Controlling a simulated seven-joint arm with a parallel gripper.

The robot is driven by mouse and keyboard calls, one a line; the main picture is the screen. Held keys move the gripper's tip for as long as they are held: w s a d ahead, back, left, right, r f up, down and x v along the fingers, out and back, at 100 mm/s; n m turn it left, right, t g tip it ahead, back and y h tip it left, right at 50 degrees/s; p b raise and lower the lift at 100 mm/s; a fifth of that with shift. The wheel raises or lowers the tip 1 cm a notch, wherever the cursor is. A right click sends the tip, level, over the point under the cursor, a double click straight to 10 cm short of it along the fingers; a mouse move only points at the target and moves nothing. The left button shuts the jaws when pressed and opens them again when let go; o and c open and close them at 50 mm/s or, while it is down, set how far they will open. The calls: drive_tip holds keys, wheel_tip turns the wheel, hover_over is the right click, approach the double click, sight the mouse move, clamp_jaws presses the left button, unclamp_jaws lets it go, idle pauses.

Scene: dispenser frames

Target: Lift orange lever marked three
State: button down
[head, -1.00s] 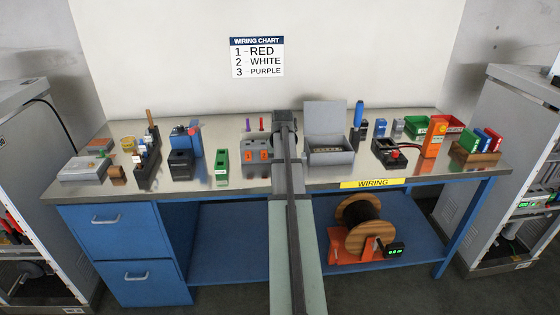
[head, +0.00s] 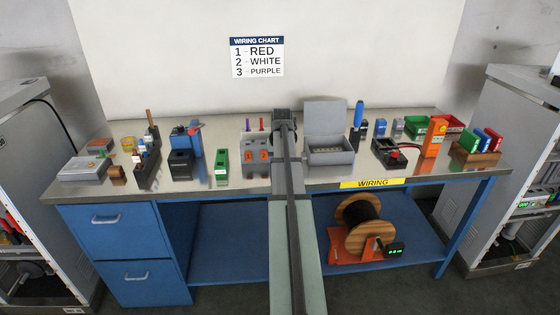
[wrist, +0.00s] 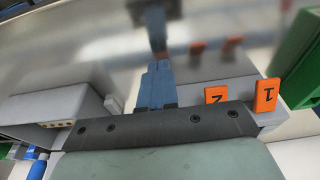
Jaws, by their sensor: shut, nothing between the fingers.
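A grey connector block (head: 256,168) stands on the steel bench just left of my arm in the head view. Two of its orange levers, marked 2 (wrist: 215,95) and 1 (wrist: 266,95), show in the wrist view. The lever marked 3 is not visible; my fingers cover the part of the block beside lever 2. My gripper (wrist: 157,68) is shut and empty, its blue-grey fingers left of lever 2 in the wrist view. I cannot tell whether the fingertips touch the block. In the head view my arm hides the fingers.
A grey open-lidded box (head: 331,158) stands close on the right of my arm. A green block (head: 221,166) stands left of the connector block. Purple and red upright pieces stand behind it. The wiring chart (head: 257,57) hangs on the back wall.

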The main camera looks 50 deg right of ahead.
drive_tip(key=shift+w+d, duration=0.35)
idle(0.4)
drive_tip(key=shift+w+d+r, duration=0.1)
drive_tip(key=shift+r, duration=0.35)
idle(0.4)
drive_tip(key=shift+s+a+r, duration=0.2)
drive_tip(key=shift+r, duration=0.35)
drive_tip(key=shift+s+a+r, duration=0.2)
drive_tip(key=shift+r, duration=0.3)
idle(1.3)
drive_tip(key=shift+s+a, duration=0.1)
drive_tip(key=shift+a, duration=0.05)
drive_tip(key=shift+s+a, duration=0.4)
drive_tip(key=shift+s, duration=0.05)
drive_tip(key=shift+r, duration=0.1)
drive_tip(key=shift+r, duration=2.4)
